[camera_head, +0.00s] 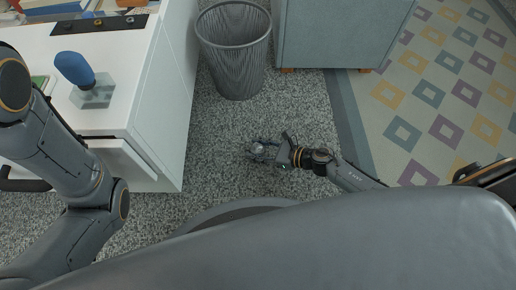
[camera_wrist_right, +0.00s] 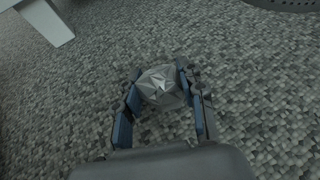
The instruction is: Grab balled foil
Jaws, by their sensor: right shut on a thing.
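The balled foil (camera_wrist_right: 161,86) is a crumpled, faceted silver lump. In the right wrist view it sits between the fingertips of my right gripper (camera_wrist_right: 158,92), which is shut on it. In the head view my right gripper (camera_head: 264,149) is low over the speckled carpet, and the foil shows there only as a small grey shape. I cannot tell whether the foil still touches the carpet. My left arm comes in at the left of the head view, but its gripper is not visible.
A grey mesh waste bin (camera_head: 234,50) stands beyond my right gripper. A white desk (camera_head: 150,90) with a blue-handled tool (camera_head: 74,68) is at the left. A grey-blue cabinet (camera_head: 340,35) and a patterned rug (camera_head: 440,90) are at the right. Carpet (camera_head: 215,135) around the gripper is clear.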

